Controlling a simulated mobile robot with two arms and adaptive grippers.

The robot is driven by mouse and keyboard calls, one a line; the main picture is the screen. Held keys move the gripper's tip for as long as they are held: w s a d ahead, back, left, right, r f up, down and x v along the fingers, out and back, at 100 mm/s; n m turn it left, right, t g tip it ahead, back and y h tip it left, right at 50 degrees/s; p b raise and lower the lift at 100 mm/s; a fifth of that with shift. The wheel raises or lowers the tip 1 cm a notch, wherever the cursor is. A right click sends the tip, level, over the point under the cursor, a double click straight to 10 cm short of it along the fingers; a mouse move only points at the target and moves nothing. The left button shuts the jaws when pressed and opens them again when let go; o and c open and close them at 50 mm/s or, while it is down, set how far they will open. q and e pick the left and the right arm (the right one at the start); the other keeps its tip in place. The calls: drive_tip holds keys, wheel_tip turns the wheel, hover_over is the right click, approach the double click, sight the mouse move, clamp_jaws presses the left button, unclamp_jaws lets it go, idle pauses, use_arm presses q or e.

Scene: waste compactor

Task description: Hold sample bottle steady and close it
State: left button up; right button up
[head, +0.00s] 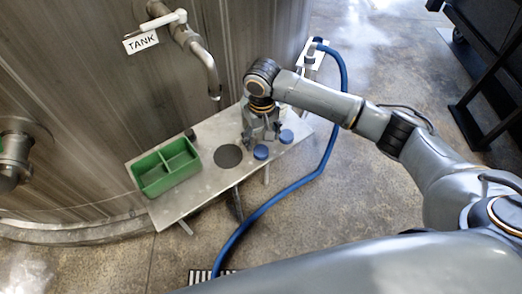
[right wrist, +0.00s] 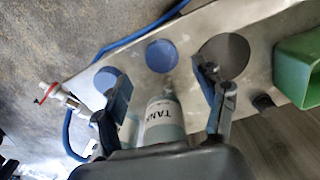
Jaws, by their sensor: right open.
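My right gripper (head: 262,135) is over the metal table, behind two blue round discs or caps. In the right wrist view the right gripper (right wrist: 165,92) is open, with a pale bottle (right wrist: 165,122) labelled "TANK" between its spread fingers. I cannot tell whether either finger touches it, and its top does not show clearly. A second pale bottle (right wrist: 130,128) shows partly behind the left-hand finger. One blue disc (head: 261,152) lies beside the dark round pad, and the other blue disc (head: 286,136) lies to its right. My left gripper is not in view.
The metal table (head: 205,190) carries a green divided tray (head: 166,168), a dark round pad (head: 228,156) and a small dark object (head: 190,133). A tank with a bent spout (head: 208,75) stands behind. A blue hose (head: 300,182) curves around the table's right and front.

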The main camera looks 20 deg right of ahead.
sight(262, 151)
drive_tip(key=shift+s+a+f, duration=0.1)
drive_tip(key=shift+s+f, duration=0.05)
drive_tip(key=shift+f, duration=2.45)
drive_tip(key=c, duration=0.8)
